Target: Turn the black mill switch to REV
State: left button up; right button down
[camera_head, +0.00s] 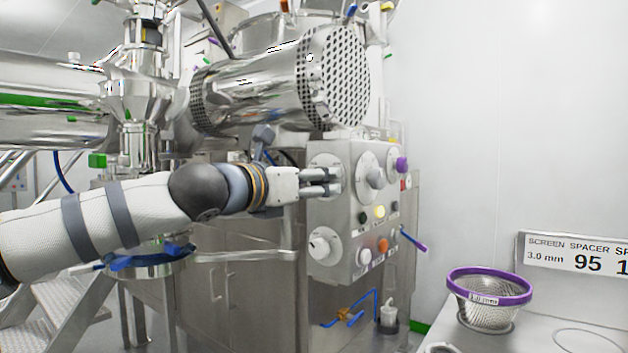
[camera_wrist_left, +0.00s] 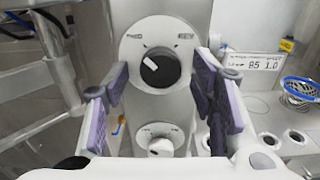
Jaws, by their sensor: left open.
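The black mill switch (camera_wrist_left: 160,68) sits on a round pale plate (camera_wrist_left: 133,50) in the left wrist view. Its white pointer mark is turned to the upper left; a label that looks like REV is at the plate's upper right. My left gripper (camera_wrist_left: 160,82) is open, with a purple-padded finger on each side of the switch. I cannot tell whether either finger touches it. In the head view my left gripper (camera_head: 335,181) is at the upper left dial of the grey control box (camera_head: 345,215) and hides the black switch. My right gripper is not in view.
A white knob (camera_wrist_left: 160,146) sits below the switch. Other dials, a purple knob (camera_head: 402,164) and several coloured buttons share the box. A perforated steel drum (camera_head: 335,78) overhangs it. A purple-rimmed sieve (camera_head: 489,287) stands on the bench at right.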

pick_arm(q)
jog(key=shift+w+d, duration=0.25)
jog(key=c, duration=1.1)
jog(key=shift+c, duration=0.2)
